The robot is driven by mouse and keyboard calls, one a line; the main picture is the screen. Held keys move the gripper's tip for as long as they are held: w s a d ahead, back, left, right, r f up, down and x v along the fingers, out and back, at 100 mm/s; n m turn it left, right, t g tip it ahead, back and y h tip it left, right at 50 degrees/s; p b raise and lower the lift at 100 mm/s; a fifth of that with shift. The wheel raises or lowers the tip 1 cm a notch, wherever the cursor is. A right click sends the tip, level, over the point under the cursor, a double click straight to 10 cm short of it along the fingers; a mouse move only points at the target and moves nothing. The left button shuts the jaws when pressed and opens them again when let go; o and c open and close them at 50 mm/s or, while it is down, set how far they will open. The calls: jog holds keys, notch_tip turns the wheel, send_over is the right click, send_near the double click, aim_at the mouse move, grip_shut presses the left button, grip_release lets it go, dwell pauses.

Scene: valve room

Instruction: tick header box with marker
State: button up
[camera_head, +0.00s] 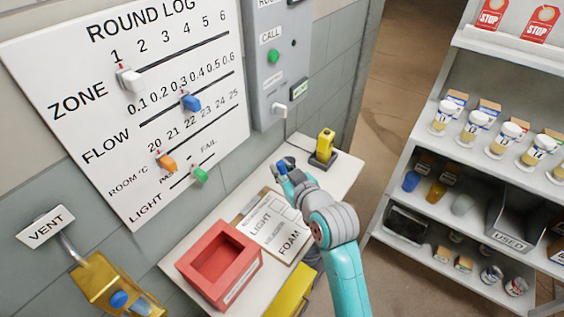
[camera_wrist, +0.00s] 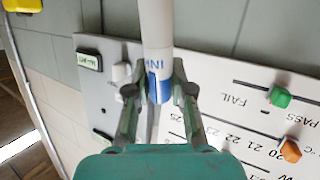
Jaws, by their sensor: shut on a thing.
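A clipboard (camera_head: 297,255) with a white sheet (camera_head: 268,228) lies on the table, left of my arm. The sheet shows LIGHT, FOAM and box outlines; my arm covers part of it. The marker's tip is not visible.
A red open box (camera_head: 220,262) stands beside the clipboard. A yellow device on a dark base (camera_head: 325,148) stands at the table's far end. The ROUND LOG board (camera_head: 80,70) with sliders and a grey call panel (camera_head: 275,80) are on the wall. Shelves (camera_head: 450,150) stand right.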

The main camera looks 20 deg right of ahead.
jog(key=shift+f, duration=2.85)
jog(key=shift+f, duration=0.6)
jog(key=shift+d, duration=0.55)
jog(key=shift+w+a+f, duration=0.1)
jog(key=shift+w+a, duration=0.1)
jog(key=shift+a, duration=0.95)
jog(key=shift+d, duration=0.8)
jog(key=shift+s+a, duration=0.3)
jog(key=shift+s, duration=0.25)
jog(key=shift+r, duration=4.1)
